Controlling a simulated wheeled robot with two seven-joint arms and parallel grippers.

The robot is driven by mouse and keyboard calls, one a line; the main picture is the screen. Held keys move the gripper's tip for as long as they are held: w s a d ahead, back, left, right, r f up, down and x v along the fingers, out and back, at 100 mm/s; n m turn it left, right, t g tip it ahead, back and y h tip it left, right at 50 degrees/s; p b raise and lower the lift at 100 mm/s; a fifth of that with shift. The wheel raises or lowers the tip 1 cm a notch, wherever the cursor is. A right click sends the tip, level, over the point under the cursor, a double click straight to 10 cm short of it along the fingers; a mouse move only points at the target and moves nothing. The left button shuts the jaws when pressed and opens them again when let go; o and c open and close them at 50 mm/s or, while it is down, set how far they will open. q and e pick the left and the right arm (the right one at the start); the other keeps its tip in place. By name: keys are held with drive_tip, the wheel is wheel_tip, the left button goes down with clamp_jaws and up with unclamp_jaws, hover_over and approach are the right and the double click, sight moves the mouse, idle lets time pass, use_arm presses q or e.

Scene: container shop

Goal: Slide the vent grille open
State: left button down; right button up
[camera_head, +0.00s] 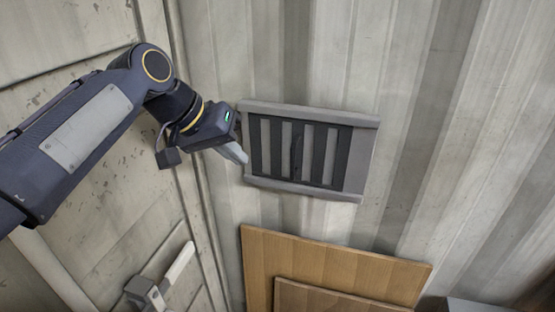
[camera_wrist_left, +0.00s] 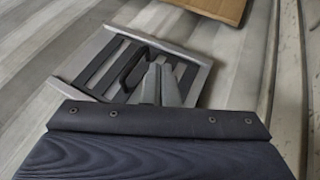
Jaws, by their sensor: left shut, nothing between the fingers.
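The vent grille (camera_head: 297,153) is a dark slatted panel with light grey slots, set in a grey frame (camera_head: 350,119) with rails along its top and bottom on the corrugated wall. A small dark handle shows at its middle. My left gripper (camera_head: 240,156) is shut and empty at the left edge of the frame. In the left wrist view, the closed fingertips (camera_wrist_left: 160,75) show in front of the grille (camera_wrist_left: 127,62); whether they touch it cannot be told. My right gripper is not in view.
Wooden boards (camera_head: 325,267) lean against the wall below the vent. A door-like panel with a pale lever handle (camera_head: 178,262) stands at the left. The wall (camera_head: 440,150) right of the vent is clear.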

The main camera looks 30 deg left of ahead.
use_arm(q)
drive_tip(key=w+a+r, duration=0.2)
drive_tip(key=r, duration=0.1)
drive_tip(key=shift+w+a+r, duration=0.15)
drive_tip(key=shift+a+r, duration=0.15)
drive_tip(key=shift+a, duration=0.1)
approach(278, 155)
wheel_tip(278, 155, down, 4)
drive_tip(key=s+d, duration=0.2)
drive_tip(key=w+d+p, duration=0.1)
drive_tip(key=w+d, duration=0.1)
drive_tip(key=d, duration=0.1)
drive_tip(key=shift+w+d+f+p, duration=0.1)
drive_tip(key=shift+d+f+p, duration=0.1)
drive_tip(key=shift+d+p, duration=0.15)
